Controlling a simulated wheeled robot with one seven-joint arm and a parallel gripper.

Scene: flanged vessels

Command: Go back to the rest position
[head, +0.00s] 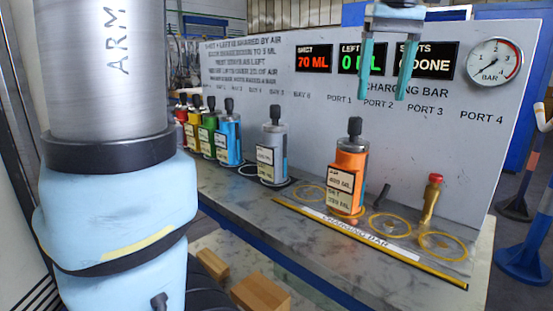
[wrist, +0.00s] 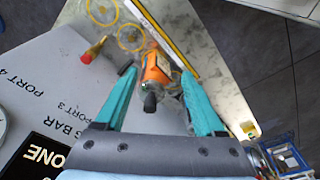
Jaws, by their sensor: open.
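My gripper (head: 388,70) is open and empty, raised in front of the backboard's displays. In the wrist view its two teal fingers (wrist: 160,95) are spread wide. The orange vessel (head: 347,178) stands upright on the charging bar below and left of the gripper. It also shows in the wrist view (wrist: 155,68), between and beyond the fingers, apart from them. My arm covers the left part of the head view.
A grey vessel (head: 272,150), a blue vessel (head: 228,138) and several others stand in a row to the left. A brass fitting with a red cap (head: 431,200) stands at the right. The backboard (head: 310,120) rises behind, with a pressure gauge (head: 495,62). Wooden blocks (head: 260,294) lie below the bench.

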